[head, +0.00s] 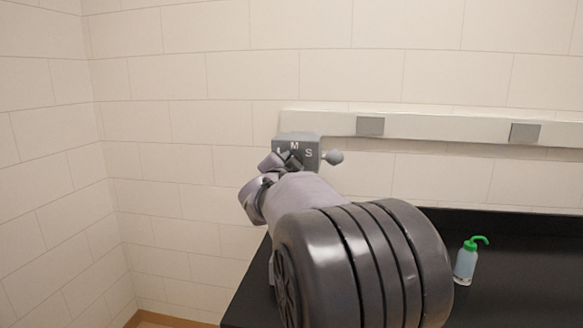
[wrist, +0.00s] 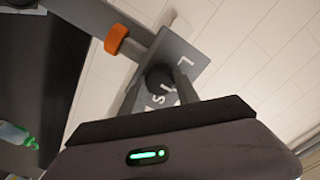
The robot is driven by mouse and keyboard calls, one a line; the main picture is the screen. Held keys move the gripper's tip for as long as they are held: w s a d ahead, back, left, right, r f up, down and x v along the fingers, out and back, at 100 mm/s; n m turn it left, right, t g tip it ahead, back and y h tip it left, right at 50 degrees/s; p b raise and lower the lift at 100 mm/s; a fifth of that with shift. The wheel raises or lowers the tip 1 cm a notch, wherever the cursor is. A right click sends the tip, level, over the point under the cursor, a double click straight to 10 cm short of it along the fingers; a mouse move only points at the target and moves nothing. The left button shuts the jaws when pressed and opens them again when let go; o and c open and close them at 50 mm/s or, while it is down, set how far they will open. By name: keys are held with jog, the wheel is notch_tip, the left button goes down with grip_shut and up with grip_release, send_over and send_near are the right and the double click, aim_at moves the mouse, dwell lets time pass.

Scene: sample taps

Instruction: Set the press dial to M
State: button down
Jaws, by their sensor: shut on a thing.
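The dial (wrist: 158,77) is a dark round knob on that face. My gripper (wrist: 161,84) is shut on the dial, one finger on each side; in the head view my gripper (head: 288,160) is at the box front, under the M. The dial's pointer direction cannot be told.
A black bench (head: 490,290) spans the lower right. A wash bottle with a green spout (head: 466,262) stands on it, clear of my arm. A pale rail (head: 440,126) runs along the tiled wall. An orange ring (wrist: 117,39) sits on a grey bar beside the dial.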

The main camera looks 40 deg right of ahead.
dwell(0.4)
jog(key=c, duration=0.9)
grip_release()
jog(key=p+v, duration=0.2)
jog(key=v, duration=1.5)
jog(key=shift+a+p, duration=0.2)
jog(key=shift+p, duration=0.15)
jog(key=shift+s, duration=0.1)
